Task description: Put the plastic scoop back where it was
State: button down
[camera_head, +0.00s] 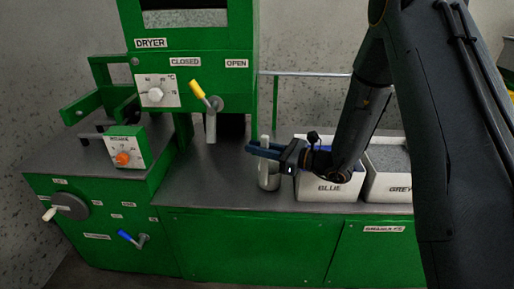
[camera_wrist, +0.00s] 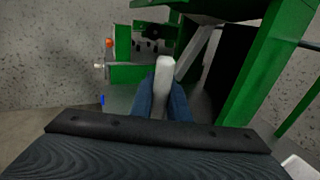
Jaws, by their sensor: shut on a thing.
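The plastic scoop (camera_head: 268,178) is pale grey and upright in the head view, just left of the BLUE bin (camera_head: 330,192). Its handle stands between the blue fingers of my gripper (camera_head: 256,149), which are shut on it. Its lower end is over the grey counter near the front edge; I cannot tell whether it touches. In the wrist view the pale scoop handle (camera_wrist: 165,72) stands between the two fingers of my gripper (camera_wrist: 163,95); the scoop's lower part is hidden there.
The GREY bin (camera_head: 388,188) stands right of the BLUE bin, with grey granulate inside. The green dryer (camera_head: 190,45) with a yellow-handled lever (camera_head: 198,90) rises behind the counter (camera_head: 205,185). The counter left of the scoop is clear. A dial box (camera_head: 124,149) is at left.

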jog(key=shift+f, duration=0.1)
jog(key=c, duration=1.7)
grip_release()
